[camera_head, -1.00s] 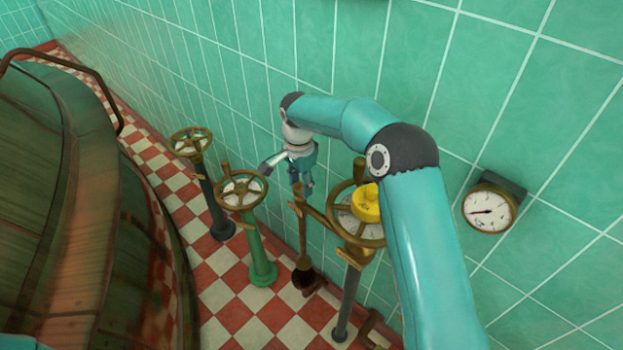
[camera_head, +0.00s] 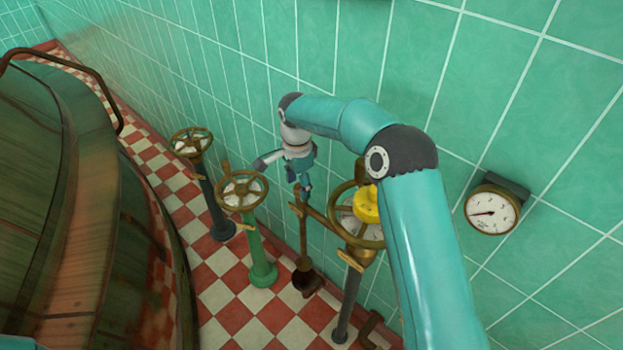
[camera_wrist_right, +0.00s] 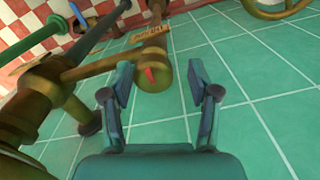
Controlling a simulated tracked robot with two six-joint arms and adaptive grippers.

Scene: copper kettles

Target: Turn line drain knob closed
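A round brass knob (camera_wrist_right: 152,74) with a red mark sits on the end of a brass pipe in the right wrist view. In the head view the upright brass pipe (camera_head: 303,235) stands below my right gripper (camera_head: 304,188). In the wrist view my right gripper (camera_wrist_right: 160,88) is open, with its fingers apart and nothing held. The knob shows between the fingertips, nearer the left finger; I cannot tell whether they touch. A brass name plate (camera_wrist_right: 150,34) is on the pipe beyond the knob. My left gripper is not in view.
Handwheel valves stand close by: one on a green post (camera_head: 241,190), one on a dark post (camera_head: 190,143), and one with a yellow cap (camera_head: 367,205). A gauge (camera_head: 491,212) is on the tiled wall. A large copper kettle (camera_head: 70,200) fills the left.

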